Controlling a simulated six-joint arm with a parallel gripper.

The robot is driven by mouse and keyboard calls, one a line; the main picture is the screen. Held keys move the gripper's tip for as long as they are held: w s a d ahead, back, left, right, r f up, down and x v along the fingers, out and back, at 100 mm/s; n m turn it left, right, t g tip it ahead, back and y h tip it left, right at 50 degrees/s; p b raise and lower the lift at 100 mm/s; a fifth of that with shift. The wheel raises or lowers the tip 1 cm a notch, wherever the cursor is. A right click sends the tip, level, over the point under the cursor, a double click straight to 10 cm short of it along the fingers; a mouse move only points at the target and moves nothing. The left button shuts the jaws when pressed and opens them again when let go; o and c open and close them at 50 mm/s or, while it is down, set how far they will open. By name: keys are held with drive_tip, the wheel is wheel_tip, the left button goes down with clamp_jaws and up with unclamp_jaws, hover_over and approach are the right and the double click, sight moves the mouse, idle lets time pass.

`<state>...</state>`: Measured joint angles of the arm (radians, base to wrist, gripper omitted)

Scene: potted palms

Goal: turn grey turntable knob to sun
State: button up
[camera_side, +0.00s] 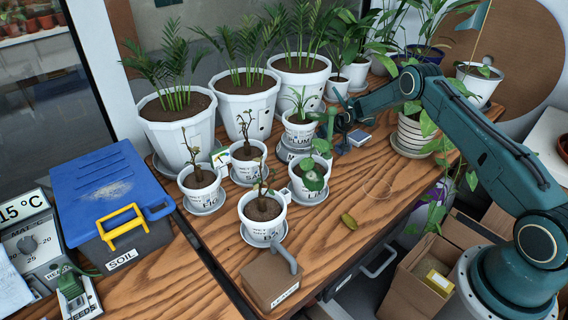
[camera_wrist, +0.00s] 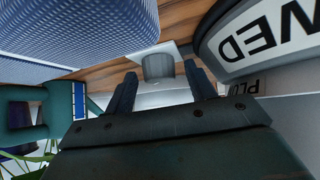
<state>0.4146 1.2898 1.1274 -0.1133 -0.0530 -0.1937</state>
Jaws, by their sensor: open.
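A short grey knob (camera_wrist: 158,66) stands on a pale square plate (camera_wrist: 183,50) in the wrist view. My gripper (camera_wrist: 161,72) is open, with one dark finger on each side of the knob and a gap visible to each. I cannot tell how near the fingertips are in depth. In the side view my gripper (camera_side: 342,146) is low at the back right of the table, beside the plum pot (camera_side: 298,137). The knob cannot be made out there, and no sun mark is visible in either view.
A labelled white surface (camera_wrist: 262,35) is close on the right in the wrist view, with a blue textured object (camera_wrist: 100,25) at upper left. Small seedling pots crowd left of my gripper in the side view. A striped pot (camera_side: 411,137) stands right. The front right wood (camera_side: 375,190) is mostly clear.

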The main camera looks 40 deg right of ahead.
drive_tip(key=shift+y, duration=0.3)
drive_tip(key=shift+d+n+y, duration=0.15)
drive_tip(key=shift+n+y, duration=0.65)
drive_tip(key=shift+n, duration=0.5)
drive_tip(key=shift+v, duration=1.7)
drive_tip(key=v, duration=1)
drive_tip(key=shift+s, duration=0.25)
drive_tip(key=s+a+r+n, duration=0.1)
drive_tip(key=s+a+r, duration=0.1)
drive_tip(key=a+r, duration=0.2)
drive_tip(key=s+a+r+n+g+y, duration=0.1)
drive_tip(key=a+r, duration=0.4)
drive_tip(key=r, duration=0.6)
drive_tip(key=shift+s+a+r, duration=0.2)
drive_tip(key=shift+s+r, duration=0.05)
drive_tip(key=shift+s, duration=0.45)
